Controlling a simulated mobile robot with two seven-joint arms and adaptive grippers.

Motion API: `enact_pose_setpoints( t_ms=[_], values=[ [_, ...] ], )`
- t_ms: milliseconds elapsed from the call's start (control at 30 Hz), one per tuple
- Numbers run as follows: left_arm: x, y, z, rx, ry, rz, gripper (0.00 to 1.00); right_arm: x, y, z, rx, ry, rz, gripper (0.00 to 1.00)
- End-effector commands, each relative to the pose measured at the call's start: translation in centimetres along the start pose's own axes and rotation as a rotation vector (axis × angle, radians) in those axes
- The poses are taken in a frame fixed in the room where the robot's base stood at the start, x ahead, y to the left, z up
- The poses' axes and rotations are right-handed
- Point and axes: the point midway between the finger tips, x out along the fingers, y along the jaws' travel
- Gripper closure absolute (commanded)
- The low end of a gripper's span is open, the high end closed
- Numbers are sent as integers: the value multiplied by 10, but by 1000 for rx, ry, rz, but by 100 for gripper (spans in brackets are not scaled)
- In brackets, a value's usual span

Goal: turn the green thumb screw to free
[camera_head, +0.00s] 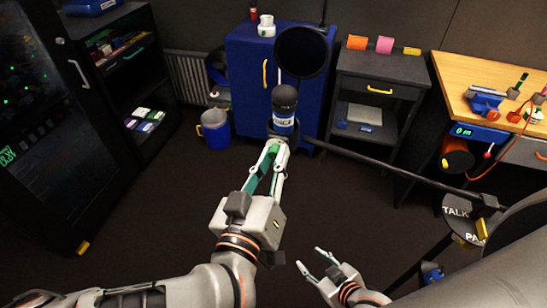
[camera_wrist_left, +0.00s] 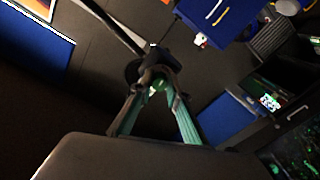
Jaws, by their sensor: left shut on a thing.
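My left gripper (camera_head: 276,147) is shut on a small part just below the microphone (camera_head: 285,100), at the joint of the dark boom arm (camera_head: 385,165). That part sits where the green thumb screw would be, but the fingertips mostly hide it. In the left wrist view, the fingertips (camera_wrist_left: 157,84) close in on the dark mount, with a small pale green spot between them. Which way the screw is turned cannot be seen. The microphone is upright, dark on top with a blue and white band. My right gripper (camera_head: 309,257) is open and empty, low in the head view.
A round black pop filter (camera_head: 300,52) stands behind the microphone. A blue cabinet (camera_head: 246,90), a dark shelf unit (camera_head: 375,68) and a wooden workbench (camera_head: 450,72) line the back. A TALK panel (camera_head: 455,211) is at right. The floor at centre left is clear.

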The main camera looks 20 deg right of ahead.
Motion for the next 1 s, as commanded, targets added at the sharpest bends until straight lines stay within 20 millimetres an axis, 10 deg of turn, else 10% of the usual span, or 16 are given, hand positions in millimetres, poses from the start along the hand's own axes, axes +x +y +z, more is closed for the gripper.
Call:
enact_pose_setpoints(
  t_ms=[933,1000],
  values=[
    [0,-1,1,206,-1,-1,100,0,1,1,-7,-1,-2,60],
    [0,-1,1,206,-1,-1,71,0,0,1,-5,-1,-2,60]
  ],
)
